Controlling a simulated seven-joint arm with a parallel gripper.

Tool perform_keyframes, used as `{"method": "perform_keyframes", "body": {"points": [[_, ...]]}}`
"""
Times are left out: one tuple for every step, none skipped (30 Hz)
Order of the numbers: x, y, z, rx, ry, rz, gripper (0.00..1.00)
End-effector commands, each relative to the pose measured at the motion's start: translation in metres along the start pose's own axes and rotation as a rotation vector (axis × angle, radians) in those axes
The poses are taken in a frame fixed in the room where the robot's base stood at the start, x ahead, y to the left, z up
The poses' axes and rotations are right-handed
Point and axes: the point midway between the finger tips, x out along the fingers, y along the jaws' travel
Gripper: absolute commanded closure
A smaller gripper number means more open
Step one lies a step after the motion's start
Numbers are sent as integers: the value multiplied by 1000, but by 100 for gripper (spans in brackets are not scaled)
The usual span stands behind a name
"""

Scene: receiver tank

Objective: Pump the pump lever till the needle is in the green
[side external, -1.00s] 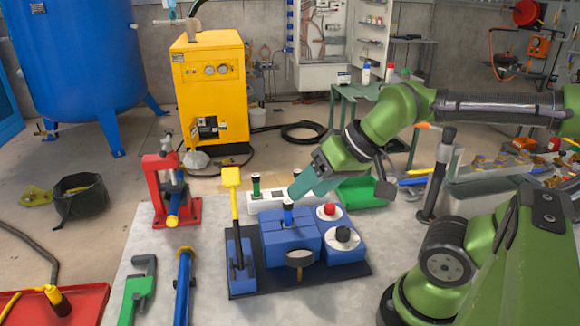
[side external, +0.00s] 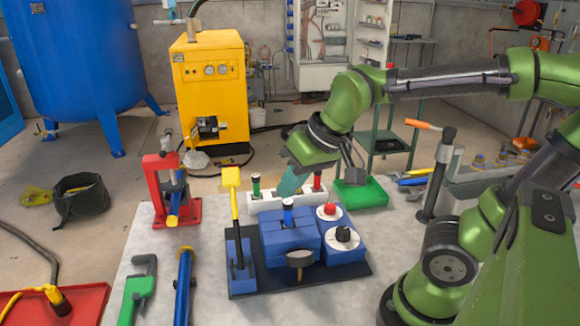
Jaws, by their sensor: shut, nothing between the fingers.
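The pump lever is a yellow handle (side external: 232,195) standing nearly upright on a blue block at the left of the dark base plate (side external: 340,272). Beside it is a larger blue unit (side external: 290,239) with a blue-and-black piece on top, a red button (side external: 327,210), a black knob (side external: 343,234) and a round gauge-like part (side external: 299,259) at its front. That part faces away, so no needle or green zone shows. My gripper (side external: 286,190) is shut and empty, pointing down just behind the blue unit, to the right of the lever and apart from it.
A white rack (side external: 265,203) with coloured pieces stands behind the unit, close to my gripper. A green tray (side external: 362,194) is at right. A red press (side external: 160,190), green wrench (side external: 138,290) and blue pipe clamp (side external: 183,285) are at left.

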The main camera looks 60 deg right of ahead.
Motion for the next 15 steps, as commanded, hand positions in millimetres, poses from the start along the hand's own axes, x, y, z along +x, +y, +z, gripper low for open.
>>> {"method": "perform_keyframes", "body": {"points": [[5, -7, -13, -15, -28, 31, 100], [7, -10, -20, -17, -39, 52, 100], [10, -15, -29, -17, -53, 81, 100], [12, -18, -37, -14, -60, 104, 100], [14, -22, -44, -11, -66, 129, 100], [18, -26, -55, -1, -71, 163, 100], [20, -29, -63, 9, -72, 191, 100], [22, -32, -72, 21, -70, 219, 100], [25, -36, -83, 42, -64, 257, 100], [27, -40, -91, 58, -56, 284, 100], [29, -42, -99, 78, -46, 311, 100], [30, -45, -110, 109, -28, 345, 100], [30, -47, -117, 133, -13, 369, 100], [30, -49, -124, 159, 4, 391, 100], [28, -50, -133, 194, 29, 417, 100]]}}
